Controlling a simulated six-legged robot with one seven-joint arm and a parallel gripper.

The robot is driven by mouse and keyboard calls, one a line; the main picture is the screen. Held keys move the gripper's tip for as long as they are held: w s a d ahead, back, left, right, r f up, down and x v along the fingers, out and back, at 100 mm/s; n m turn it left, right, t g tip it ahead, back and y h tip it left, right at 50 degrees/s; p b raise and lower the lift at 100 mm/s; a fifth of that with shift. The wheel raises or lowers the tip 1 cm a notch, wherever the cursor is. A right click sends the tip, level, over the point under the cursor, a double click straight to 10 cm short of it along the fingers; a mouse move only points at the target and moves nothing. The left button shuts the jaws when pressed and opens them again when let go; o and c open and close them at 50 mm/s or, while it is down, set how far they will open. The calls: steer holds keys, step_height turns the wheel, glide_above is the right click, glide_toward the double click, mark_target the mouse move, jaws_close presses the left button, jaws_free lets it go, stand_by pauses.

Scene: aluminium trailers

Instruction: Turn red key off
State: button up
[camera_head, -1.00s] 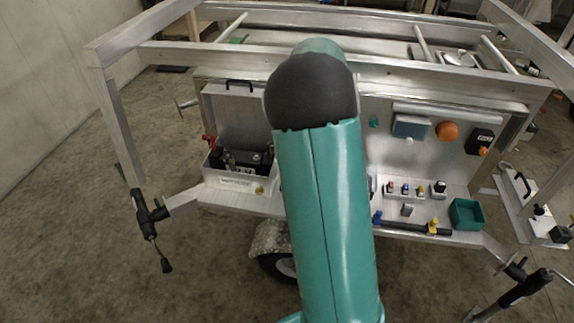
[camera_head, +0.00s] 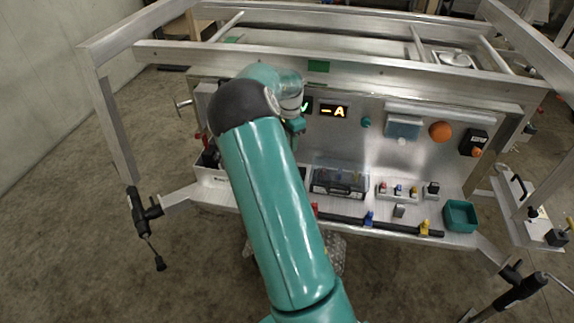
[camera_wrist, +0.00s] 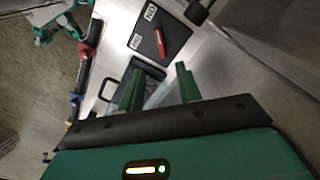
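The red key (camera_wrist: 163,43) shows in the wrist view as a red bar on a black square plate (camera_wrist: 148,30) with two white labels, one reading "ON". The key lies beyond my fingertips, apart from them. I cannot make it out in the head view. My gripper (camera_wrist: 158,82) has two green fingers standing well apart, with nothing held between them. In the head view my gripper (camera_head: 296,125) is partly hidden by my arm, in front of the trailer's panel.
Lit displays (camera_head: 333,110), an orange knob (camera_head: 440,131) and a grey box (camera_head: 402,127) are on the panel. Below stand a dark clear-lidded case (camera_head: 338,183), a teal bin (camera_head: 460,215) and a black bar (camera_head: 375,223) with coloured clips. A metal rail (camera_head: 350,65) crosses above.

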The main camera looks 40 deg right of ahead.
step_height(320, 180, down, 12)
steer(key=shift+r, duration=0.1)
steer(key=shift+c, duration=0.4)
jaws_close()
